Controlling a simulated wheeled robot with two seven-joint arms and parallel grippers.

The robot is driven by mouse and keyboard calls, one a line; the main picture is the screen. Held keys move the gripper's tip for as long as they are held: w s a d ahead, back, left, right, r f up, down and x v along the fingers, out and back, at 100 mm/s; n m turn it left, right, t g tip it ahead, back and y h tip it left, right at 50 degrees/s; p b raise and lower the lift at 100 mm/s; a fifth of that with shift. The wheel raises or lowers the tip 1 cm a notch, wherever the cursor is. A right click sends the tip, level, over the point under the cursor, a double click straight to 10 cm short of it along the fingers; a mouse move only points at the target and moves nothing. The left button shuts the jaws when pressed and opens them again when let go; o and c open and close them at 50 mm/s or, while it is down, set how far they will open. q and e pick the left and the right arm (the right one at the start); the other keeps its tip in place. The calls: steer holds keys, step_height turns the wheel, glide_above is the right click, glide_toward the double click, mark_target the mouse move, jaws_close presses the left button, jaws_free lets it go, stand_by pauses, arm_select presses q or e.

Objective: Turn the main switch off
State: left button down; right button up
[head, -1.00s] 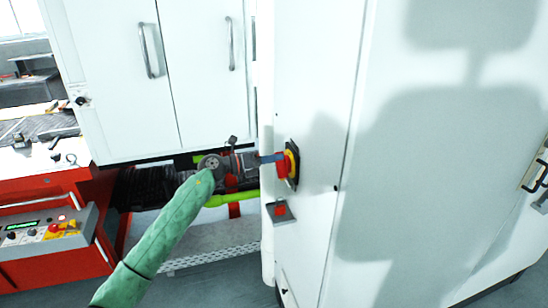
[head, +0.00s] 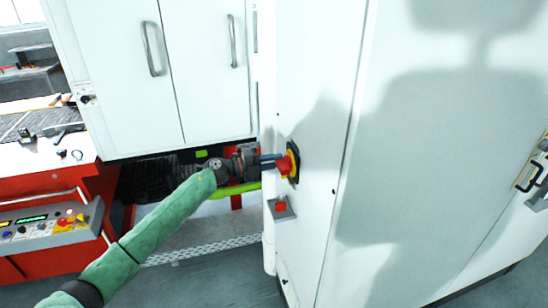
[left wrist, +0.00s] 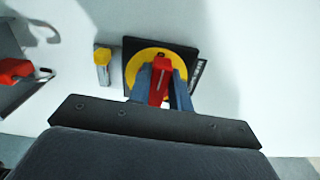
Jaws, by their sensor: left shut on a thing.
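The main switch is a red handle on a yellow disc with a black square plate, on the side of the white cabinet. In the head view the main switch (head: 286,165) faces left, with my left gripper (head: 278,162) at it, reaching in from the left. In the left wrist view the red handle (left wrist: 160,80) stands between the two blue-grey fingers of my left gripper (left wrist: 160,85), which are shut on it. The handle looks close to upright in that view, slightly tilted. My right gripper does not show.
A small grey bracket with a red part (head: 281,207) sits just below the switch. The white cabinet (head: 310,90) fills the right side. A red bench with a control panel (head: 45,225) stands at the left. A bright green bar (head: 235,190) runs below my left wrist.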

arm_select(q)
steer(key=shift+w+n, duration=0.1)
steer(key=shift+n, duration=0.3)
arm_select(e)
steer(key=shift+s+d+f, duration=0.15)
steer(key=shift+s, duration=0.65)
arm_select(q)
steer(key=c, duration=1.3)
jaws_free()
steer(key=shift+f, duration=0.1)
steer(key=shift+a, duration=0.15)
steer(key=shift+b+v, duration=1.8)
steer(key=shift+v, duration=2.05)
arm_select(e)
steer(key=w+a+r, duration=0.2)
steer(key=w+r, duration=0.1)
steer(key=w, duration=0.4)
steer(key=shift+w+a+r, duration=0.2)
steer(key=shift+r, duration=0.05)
